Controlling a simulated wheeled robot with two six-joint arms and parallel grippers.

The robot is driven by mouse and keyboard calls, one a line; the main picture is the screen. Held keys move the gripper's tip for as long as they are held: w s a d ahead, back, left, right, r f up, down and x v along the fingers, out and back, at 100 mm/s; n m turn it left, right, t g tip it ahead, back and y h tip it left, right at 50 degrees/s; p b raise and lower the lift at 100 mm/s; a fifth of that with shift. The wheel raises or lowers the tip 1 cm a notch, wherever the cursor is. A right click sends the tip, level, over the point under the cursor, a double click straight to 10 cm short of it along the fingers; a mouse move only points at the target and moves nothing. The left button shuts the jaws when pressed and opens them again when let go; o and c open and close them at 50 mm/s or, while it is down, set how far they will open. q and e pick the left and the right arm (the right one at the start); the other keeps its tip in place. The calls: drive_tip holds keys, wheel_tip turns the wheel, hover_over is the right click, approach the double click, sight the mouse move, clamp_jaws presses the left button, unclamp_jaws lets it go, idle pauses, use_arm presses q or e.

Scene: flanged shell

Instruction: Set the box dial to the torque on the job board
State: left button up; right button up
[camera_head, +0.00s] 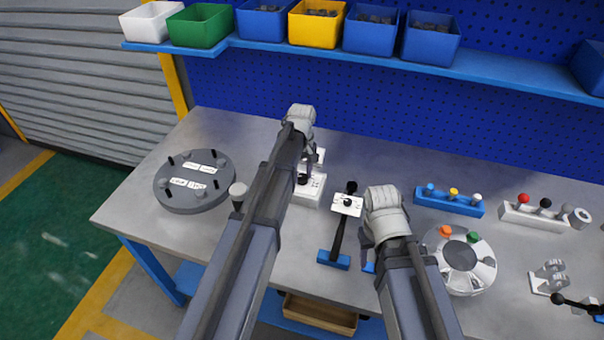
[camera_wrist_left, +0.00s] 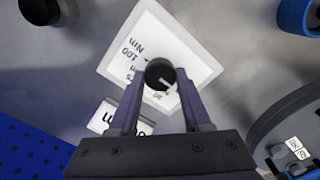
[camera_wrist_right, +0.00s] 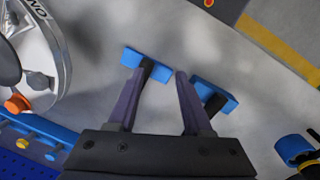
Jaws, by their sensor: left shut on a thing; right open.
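The white box (camera_head: 311,190) with the black dial (camera_head: 302,179) stands mid-table. In the left wrist view, the box (camera_wrist_left: 195,48) shows printed marks, upside down, with "Nm" and "100" readable. My left gripper (camera_wrist_left: 160,80) is shut on the dial (camera_wrist_left: 158,74), one finger on each side; a pale pointer line shows on the dial. A small white card (camera_wrist_left: 108,117), possibly the job board, sits beside the box; the fingers cover part of it and its figure is unreadable. My right gripper (camera_wrist_right: 157,75) is open and empty above the front of the table.
A grey flanged disc (camera_head: 194,182) lies left. Right are a round white fixture (camera_head: 462,258), a blue rack (camera_head: 449,201) and a white rack (camera_head: 534,215). Bins line the shelf behind.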

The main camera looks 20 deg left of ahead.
use_arm(q)
clamp_jaws()
drive_tip(key=m, duration=1.1)
drive_tip(key=shift+m, duration=0.3)
idle(0.6)
drive_tip(key=o, duration=0.7)
unclamp_jaws()
